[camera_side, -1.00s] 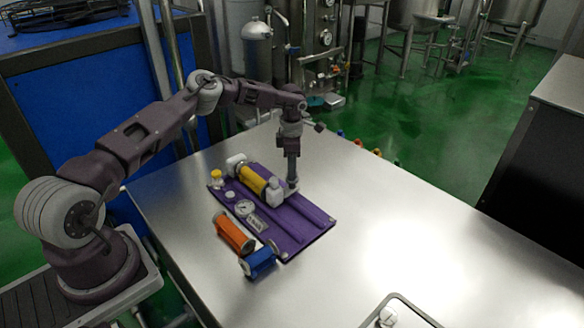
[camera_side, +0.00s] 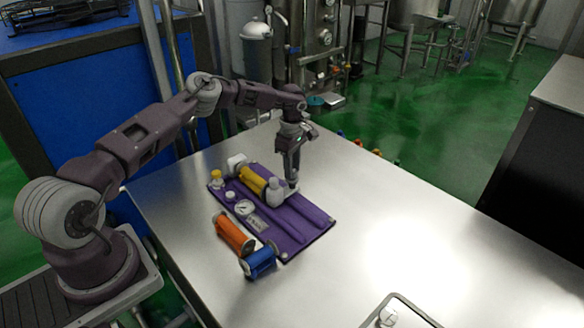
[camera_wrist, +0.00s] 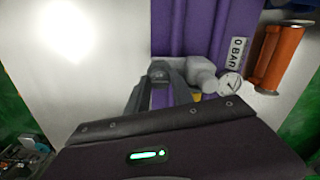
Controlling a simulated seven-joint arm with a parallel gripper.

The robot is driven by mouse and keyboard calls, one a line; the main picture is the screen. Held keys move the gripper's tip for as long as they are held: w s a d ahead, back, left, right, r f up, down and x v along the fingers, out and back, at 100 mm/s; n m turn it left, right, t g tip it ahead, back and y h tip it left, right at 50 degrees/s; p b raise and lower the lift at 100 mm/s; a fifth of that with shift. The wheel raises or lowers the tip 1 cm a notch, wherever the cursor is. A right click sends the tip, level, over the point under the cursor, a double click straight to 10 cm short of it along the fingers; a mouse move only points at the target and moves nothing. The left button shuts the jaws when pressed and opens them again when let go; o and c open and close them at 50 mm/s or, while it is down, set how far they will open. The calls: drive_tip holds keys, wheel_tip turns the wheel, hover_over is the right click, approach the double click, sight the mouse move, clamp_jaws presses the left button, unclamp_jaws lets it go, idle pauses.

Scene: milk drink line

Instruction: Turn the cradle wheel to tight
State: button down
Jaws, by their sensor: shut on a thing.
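A yellow cartridge (camera_side: 253,180) lies in a grey cradle on the purple board (camera_side: 305,228). The cradle's near end is a light grey block (camera_side: 274,188), which also shows in the wrist view (camera_wrist: 196,72). My gripper (camera_side: 292,184) points down at that end, beside the block. In the wrist view my gripper (camera_wrist: 160,78) is shut on a small dark grey round part, which I take to be the cradle wheel (camera_wrist: 158,72). The fingers hide most of it, so its setting cannot be read. A round gauge (camera_side: 244,207) sits beside a "0 BAR" label (camera_wrist: 238,55).
A small yellow-topped piece (camera_side: 216,177) stands at the board's far-left corner. The table to the right is mostly clear.

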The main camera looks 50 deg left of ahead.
drive_tip(key=shift+r, duration=0.1)
idle(0.3)
drive_tip(key=c, duration=1.1)
unclamp_jaws()
